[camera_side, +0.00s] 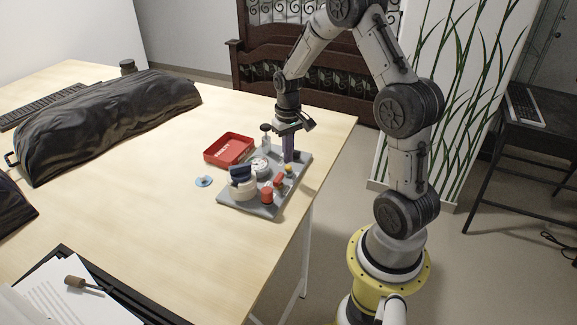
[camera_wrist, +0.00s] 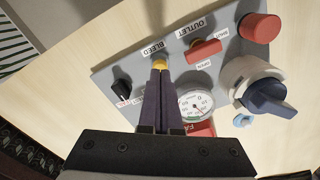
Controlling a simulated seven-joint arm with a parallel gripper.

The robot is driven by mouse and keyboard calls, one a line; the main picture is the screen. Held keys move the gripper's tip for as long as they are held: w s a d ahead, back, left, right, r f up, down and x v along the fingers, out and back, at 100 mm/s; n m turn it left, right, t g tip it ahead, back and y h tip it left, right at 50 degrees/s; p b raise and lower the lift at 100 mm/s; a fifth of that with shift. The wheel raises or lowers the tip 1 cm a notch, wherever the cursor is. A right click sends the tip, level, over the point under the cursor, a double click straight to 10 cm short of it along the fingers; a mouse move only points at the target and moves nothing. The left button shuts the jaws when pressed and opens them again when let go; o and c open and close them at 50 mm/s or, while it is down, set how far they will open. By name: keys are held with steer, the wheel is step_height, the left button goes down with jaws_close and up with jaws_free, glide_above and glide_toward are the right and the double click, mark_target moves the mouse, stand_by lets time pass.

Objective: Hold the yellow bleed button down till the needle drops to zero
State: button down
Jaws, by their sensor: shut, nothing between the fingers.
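The yellow bleed button (camera_side: 288,168) is on the grey panel (camera_side: 250,208), near its right edge. In the wrist view the button (camera_wrist: 160,64) shows just beyond my fingertips, beside the BLEED label (camera_wrist: 154,48). My gripper (camera_side: 288,158) is shut and empty, pointing down at the panel. In the wrist view its fingertips (camera_wrist: 160,72) overlap the button's near edge; I cannot tell whether they touch or press it. The round white gauge (camera_wrist: 195,105) is right of my fingers, partly in view; its needle reading is too small to tell. The gauge (camera_side: 260,164) also shows in the side view.
Close by on the panel are a red lever (camera_wrist: 204,51), a red mushroom button (camera_wrist: 260,28), a white-and-blue knob (camera_wrist: 262,92) and a black switch (camera_wrist: 122,80). A red tray (camera_side: 229,138) stands behind the panel.

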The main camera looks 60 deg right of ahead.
mark_target(288, 166)
steer(key=shift+f, duration=1.05)
stand_by(1.1)
steer(key=shift+r, duration=3.05)
